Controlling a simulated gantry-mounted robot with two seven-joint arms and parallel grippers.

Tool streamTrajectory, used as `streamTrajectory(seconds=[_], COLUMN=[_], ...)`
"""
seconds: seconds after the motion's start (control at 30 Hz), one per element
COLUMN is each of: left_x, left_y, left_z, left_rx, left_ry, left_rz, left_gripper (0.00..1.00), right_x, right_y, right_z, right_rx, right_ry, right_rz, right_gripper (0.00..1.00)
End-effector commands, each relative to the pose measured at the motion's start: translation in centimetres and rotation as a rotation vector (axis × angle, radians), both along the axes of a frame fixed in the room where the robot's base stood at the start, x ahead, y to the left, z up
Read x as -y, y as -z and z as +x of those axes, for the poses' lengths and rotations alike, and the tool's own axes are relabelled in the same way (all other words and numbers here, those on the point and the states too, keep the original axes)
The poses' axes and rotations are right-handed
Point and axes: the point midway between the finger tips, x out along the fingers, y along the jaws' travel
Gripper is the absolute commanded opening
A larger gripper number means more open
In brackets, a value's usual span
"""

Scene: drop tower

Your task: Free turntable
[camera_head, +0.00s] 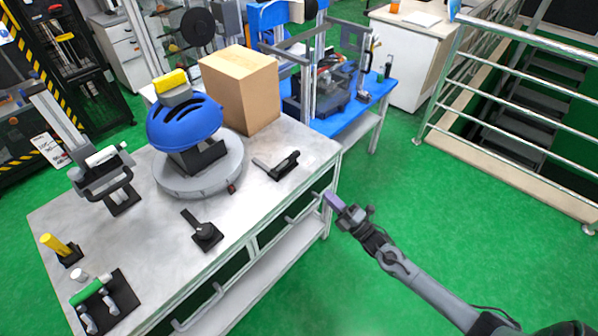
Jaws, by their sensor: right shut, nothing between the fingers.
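The turntable is a round grey disc (172,183) on the metal-topped table. A blue helmet (184,124) sits on a black block at its middle, with a yellow-topped piece (170,82) above the helmet. A small dark red knob (231,188) is at the disc's front right edge. My right gripper (333,201) is shut and empty, just off the table's right front edge, well apart from the turntable. My left gripper is not in view.
A cardboard box (240,88) stands behind the turntable. A black handle (276,165), a black lever (204,231), a yellow handle (58,245) and a green-handled panel (104,300) are on the table (150,252). A grey frame (103,178) stands left. Railings (520,95) are at right.

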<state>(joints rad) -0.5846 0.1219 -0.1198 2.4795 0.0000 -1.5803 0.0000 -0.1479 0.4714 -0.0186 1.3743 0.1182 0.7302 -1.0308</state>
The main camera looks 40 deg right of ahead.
Motion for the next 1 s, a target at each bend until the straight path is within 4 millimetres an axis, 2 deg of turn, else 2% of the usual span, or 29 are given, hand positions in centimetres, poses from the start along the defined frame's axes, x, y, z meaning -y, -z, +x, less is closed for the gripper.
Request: streamTrajectory(seconds=[0.37, 0.53, 0.67, 1.0], left_x=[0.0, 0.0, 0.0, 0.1], left_y=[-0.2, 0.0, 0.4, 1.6], left_z=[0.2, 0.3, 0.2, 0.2], left_rx=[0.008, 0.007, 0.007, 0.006], left_ry=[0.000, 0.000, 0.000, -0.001], left_rz=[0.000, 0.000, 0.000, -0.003], left_gripper=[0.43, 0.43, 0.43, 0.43], right_x=[-0.1, -0.2, -0.5, -1.5], right_y=[0.0, -0.3, -0.9, -3.0], right_z=[0.1, 0.9, 2.5, 8.2], right_rx=[0.000, 0.001, 0.002, 0.002], right_ry=[0.000, 0.001, 0.000, 0.000], right_rz=[0.001, 0.001, 0.000, 0.001], right_gripper=[0.00, 0.00, 0.00, 0.00])
